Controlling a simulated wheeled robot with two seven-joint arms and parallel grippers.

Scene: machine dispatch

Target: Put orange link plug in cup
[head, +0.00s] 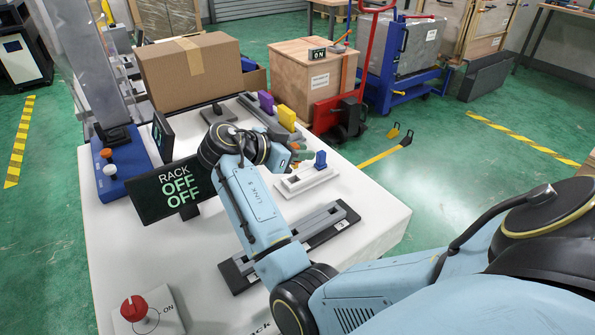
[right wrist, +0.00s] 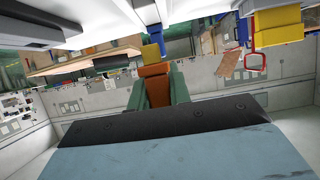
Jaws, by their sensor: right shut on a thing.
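The orange link plug (right wrist: 155,85) is between the green fingers of my right gripper (right wrist: 156,92) in the right wrist view. In the head view, my right gripper (head: 300,154) is small and partly hidden by its own wrist. It is above the table, beside a blue plug (head: 320,160) that stands on a white holder (head: 307,181). I cannot clearly pick out the cup in either view. My left gripper is not in view.
A purple plug (head: 266,102) and a yellow plug (head: 286,117) stand on a grey rack behind the gripper. A display (head: 168,190) reads RACK OFF OFF. A dark base with a grey rail (head: 318,222) lies in front. A red button (head: 134,307) is at the near left.

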